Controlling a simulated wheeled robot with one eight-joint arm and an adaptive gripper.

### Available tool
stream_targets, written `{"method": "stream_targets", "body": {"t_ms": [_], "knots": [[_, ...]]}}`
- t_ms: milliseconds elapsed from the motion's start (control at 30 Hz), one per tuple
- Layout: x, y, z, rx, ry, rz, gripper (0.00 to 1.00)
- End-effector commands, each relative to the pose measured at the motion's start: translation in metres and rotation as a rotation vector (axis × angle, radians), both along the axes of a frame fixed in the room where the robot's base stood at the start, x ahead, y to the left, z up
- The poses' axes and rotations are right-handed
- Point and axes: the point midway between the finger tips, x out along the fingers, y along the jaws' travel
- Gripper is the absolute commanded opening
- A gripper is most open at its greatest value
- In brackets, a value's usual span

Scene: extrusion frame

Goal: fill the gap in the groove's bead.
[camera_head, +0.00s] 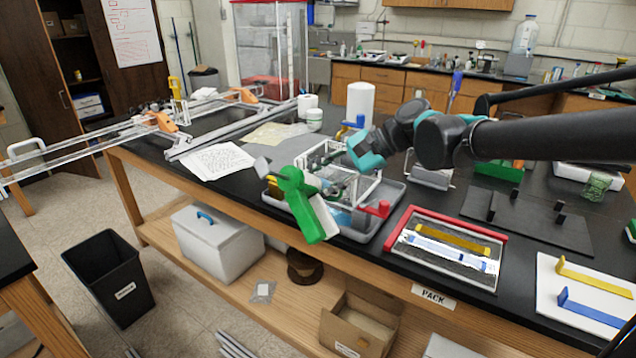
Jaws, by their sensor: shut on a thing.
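A long grey extrusion frame (232,132) lies on the bench at the left, with clear bars and orange clamps (163,122). Its groove, bead and any gap are too small to make out. My gripper (333,188) is low over the grey tray, partly hidden by white wire bars. It appears shut on a green tool (305,207) with a rounded head and a white side, which is tilted above the tray's front edge. The exact contact is hard to see.
The grey tray (393,212) holds a white wire rack (366,190) and a red piece (377,208). A red-edged board (408,218) with yellow and blue strips lies right of it.

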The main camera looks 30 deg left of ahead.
Motion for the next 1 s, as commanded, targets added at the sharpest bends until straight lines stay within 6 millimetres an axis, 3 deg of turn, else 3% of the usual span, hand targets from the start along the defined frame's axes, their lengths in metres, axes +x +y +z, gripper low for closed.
{"method": "stream_targets", "body": {"t_ms": [1000], "knots": [[0.0, 0.0, 0.071, 0.001, 0.001, 0.0, 0.01]]}}
